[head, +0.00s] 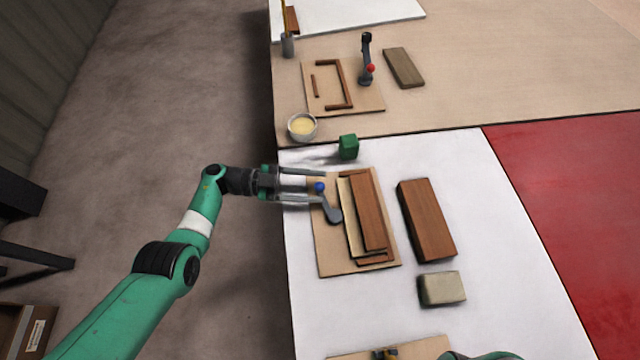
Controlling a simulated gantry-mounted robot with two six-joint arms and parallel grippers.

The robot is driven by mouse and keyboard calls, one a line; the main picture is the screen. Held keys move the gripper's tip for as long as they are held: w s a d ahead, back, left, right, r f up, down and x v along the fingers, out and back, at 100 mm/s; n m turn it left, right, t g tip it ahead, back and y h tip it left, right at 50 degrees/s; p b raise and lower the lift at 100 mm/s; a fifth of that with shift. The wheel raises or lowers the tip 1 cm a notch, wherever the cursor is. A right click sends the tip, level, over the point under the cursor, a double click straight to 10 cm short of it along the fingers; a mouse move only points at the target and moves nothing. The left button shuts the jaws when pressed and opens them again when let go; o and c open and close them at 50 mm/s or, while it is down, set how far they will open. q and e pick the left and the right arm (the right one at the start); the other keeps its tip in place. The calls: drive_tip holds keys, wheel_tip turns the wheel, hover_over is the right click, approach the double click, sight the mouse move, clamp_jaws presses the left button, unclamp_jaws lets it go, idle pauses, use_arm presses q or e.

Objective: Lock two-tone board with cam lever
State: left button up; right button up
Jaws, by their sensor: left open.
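The two-tone board, with a pale strip (353,222) and a red-brown part (370,212), lies in a fixture on a tan base plate (330,262). The cam lever (331,210) is dark grey with a blue knob (320,187) and sits at the board's left side. My left gripper (318,188) comes in from the left and is open. Its two fingers lie above and below the blue knob in the picture; I cannot tell whether they touch it. My right gripper is not in view.
A brown block (427,220), a beige block (442,288) and a green block (348,147) stand around the fixture on the white surface. Farther back are a bowl (302,126), a second fixture (372,100) with a red-knobbed lever (367,62), and a loose board (404,68). The red area (570,180) is clear.

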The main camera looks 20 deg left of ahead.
use_arm(q)
drive_tip(key=b+v, duration=0.1)
drive_tip(key=v, duration=0.9)
